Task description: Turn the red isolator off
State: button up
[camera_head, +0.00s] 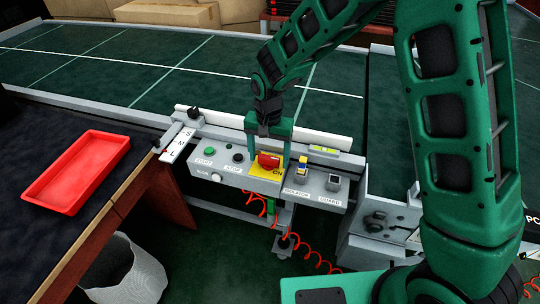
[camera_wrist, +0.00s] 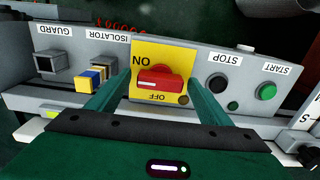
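The red isolator (camera_head: 268,160) is a rotary knob on a yellow plate (camera_head: 262,171) on the grey control panel. In the wrist view, the red isolator (camera_wrist: 160,78) shows upside down, its bar lying roughly across the picture between the ON and OFF markings. My gripper (camera_head: 270,163) is above the panel, pointing down, with one finger on each side of the knob. In the wrist view, my gripper (camera_wrist: 155,84) is open, with gaps between its green fingers and the knob. The fingertips' exact depth is hard to tell.
Beside the knob are a green START button (camera_head: 209,151), a black STOP button (camera_head: 238,157), a yellow-and-blue block (camera_head: 303,170) and a GUARD socket (camera_head: 334,181). A red tray (camera_head: 78,172) lies on the left table. The conveyor (camera_head: 150,65) runs behind the panel.

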jog(key=c, duration=0.9)
jog(key=shift+d, duration=0.3)
jog(key=shift+c, duration=0.2)
jog(key=shift+a, duration=0.2)
